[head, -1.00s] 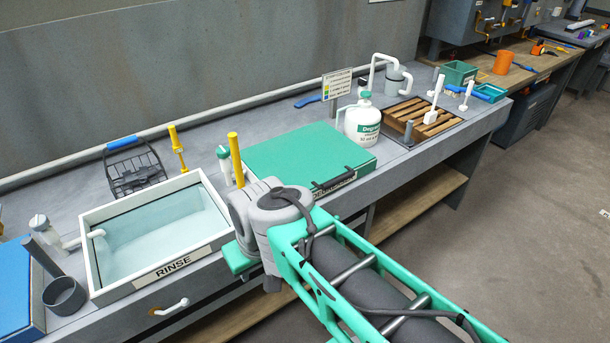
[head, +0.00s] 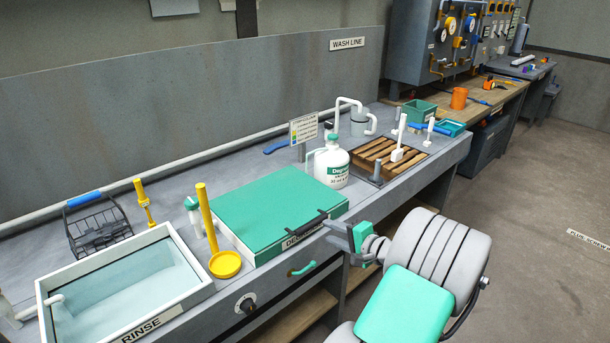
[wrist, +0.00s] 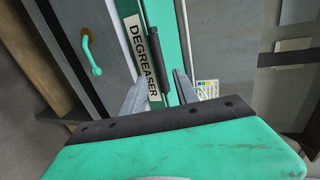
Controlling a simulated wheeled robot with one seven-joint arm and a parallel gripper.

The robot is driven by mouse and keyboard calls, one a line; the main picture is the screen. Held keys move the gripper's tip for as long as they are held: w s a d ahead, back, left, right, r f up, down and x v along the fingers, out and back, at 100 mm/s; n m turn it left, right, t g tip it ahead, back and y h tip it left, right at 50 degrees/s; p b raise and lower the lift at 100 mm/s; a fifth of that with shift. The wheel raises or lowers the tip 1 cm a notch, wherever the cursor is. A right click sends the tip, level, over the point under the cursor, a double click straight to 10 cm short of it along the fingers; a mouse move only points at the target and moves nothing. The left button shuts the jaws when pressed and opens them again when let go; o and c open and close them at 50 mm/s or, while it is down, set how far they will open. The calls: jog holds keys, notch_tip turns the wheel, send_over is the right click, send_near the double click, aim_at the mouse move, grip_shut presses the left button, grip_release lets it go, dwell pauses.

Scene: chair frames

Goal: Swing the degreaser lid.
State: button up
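The green degreaser lid (head: 270,208) lies flat and closed on its tank on the bench in the head view. A black bar handle (head: 306,227) runs along its front edge, above a partly covered label. In the wrist view the handle (wrist: 158,62) and the DEGREASER label (wrist: 143,58) show ahead of my gripper (wrist: 160,92). The two grey fingers are apart, with the near end of the handle in line with the gap; I cannot tell whether they touch it. In the head view my gripper (head: 340,229) is at the handle's right end.
The rinse basin (head: 125,285) and a yellow ladle (head: 224,262) stand left of the tank. A white degreaser jug (head: 331,168) and a wooden slatted rack (head: 385,155) are to its right. Floor at right is clear.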

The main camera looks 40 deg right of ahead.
aim_at(314, 225)
jog(key=b+x, duration=0.2)
jog(key=x, duration=0.6)
jog(key=shift+f+b, duration=0.15)
jog(key=shift+b, duration=0.15)
jog(key=c, duration=0.3)
jog(key=shift+s, duration=0.1)
grip_shut()
